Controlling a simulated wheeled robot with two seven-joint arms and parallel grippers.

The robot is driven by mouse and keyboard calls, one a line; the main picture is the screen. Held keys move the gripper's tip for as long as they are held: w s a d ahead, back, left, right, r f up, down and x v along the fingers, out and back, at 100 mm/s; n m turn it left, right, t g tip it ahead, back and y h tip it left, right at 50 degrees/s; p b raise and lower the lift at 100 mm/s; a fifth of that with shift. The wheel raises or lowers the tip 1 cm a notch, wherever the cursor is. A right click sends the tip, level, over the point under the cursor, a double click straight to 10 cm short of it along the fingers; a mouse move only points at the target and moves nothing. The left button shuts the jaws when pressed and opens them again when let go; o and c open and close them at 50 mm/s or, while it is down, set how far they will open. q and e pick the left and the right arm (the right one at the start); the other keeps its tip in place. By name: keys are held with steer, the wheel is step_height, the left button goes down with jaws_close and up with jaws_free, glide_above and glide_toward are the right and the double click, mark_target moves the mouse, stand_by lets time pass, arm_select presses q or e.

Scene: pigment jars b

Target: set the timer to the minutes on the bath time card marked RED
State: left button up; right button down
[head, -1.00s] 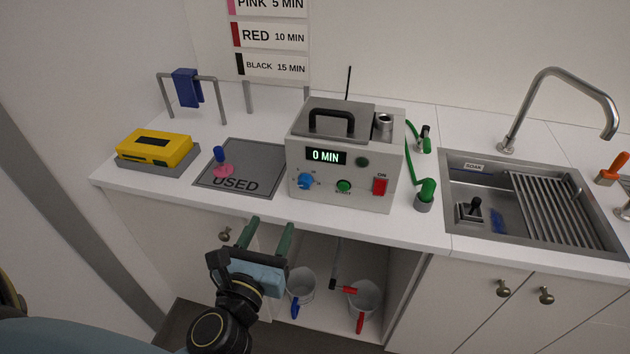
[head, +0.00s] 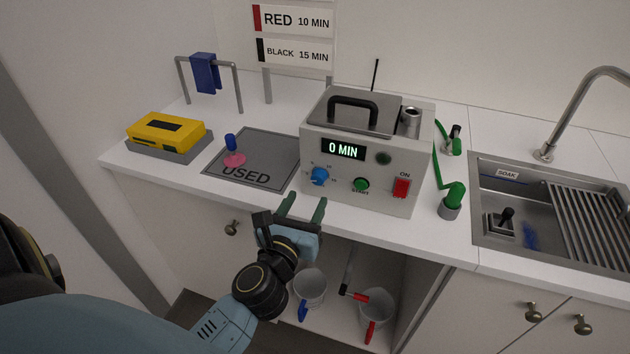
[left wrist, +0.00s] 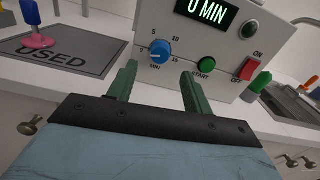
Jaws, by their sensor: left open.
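The timer is a blue knob (head: 319,176) on the front of a grey box (head: 372,160), with marks around it; in the left wrist view the knob (left wrist: 159,51) has marks 0, 5, 10 and 15. The display (head: 343,149) reads 0 MIN. The RED card (head: 292,21) on the wall reads 10 MIN. My left gripper (head: 303,207) is open and empty, in front of and below the knob, apart from it. In the left wrist view its green fingers (left wrist: 157,80) point at the box front, with the knob between them beyond the tips. My right gripper is out of view.
A green START button (head: 361,185) and a red ON/OFF switch (head: 401,188) sit right of the knob. The USED mat (head: 262,159) with a pink-based tool lies left. A sink (head: 510,220) is at right. Buckets (head: 311,288) stand in the open cabinet below.

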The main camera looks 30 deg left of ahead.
mark_target(317, 181)
arm_select(q)
steer(key=x, duration=0.6)
steer(key=shift+w, duration=0.2)
steer(key=c, duration=1)
steer(key=shift+o, duration=0.2)
steer(key=shift+p, duration=0.35)
